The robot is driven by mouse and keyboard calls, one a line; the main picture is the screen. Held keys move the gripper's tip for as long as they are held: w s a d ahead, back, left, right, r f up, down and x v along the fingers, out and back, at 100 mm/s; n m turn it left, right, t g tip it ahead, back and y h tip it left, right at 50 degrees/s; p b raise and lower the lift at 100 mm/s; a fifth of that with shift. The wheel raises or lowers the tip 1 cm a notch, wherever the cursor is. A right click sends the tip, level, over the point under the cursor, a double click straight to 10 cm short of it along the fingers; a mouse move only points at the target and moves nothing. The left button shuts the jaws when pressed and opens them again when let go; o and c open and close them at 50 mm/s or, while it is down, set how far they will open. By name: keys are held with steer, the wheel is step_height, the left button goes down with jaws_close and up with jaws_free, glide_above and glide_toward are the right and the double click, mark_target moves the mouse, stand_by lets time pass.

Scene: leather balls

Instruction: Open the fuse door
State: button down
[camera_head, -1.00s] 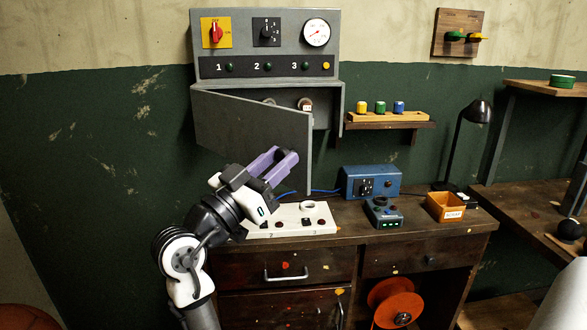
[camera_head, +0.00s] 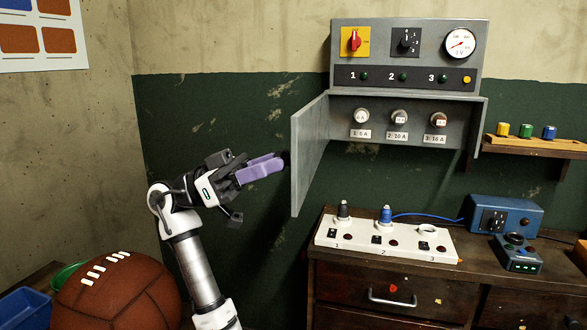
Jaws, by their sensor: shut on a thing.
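The grey fuse door (camera_head: 311,155) hangs from the left side of the grey cabinet (camera_head: 480,115) and stands wide open, swung out toward me. Inside, three fuses show in a row: the left one (camera_head: 361,117), the middle one (camera_head: 399,118) and the right one (camera_head: 438,120). My gripper (camera_head: 280,162) is left of the door, its purple fingers closed and pointing right at the door's outer side near its free edge.
A white panel (camera_head: 330,238) with two plugs stands on the workbench below the cabinet. A blue box (camera_head: 505,212) and a small grey device (camera_head: 517,256) stand to its right. A large brown ball (camera_head: 118,295) lies at the lower left.

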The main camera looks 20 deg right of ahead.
steer(key=shift+w+a, duration=0.25)
steer(key=shift+a, duration=0.15)
steer(key=c, duration=1.1)
jaws_free()
step_height(320, 180, up, 20)
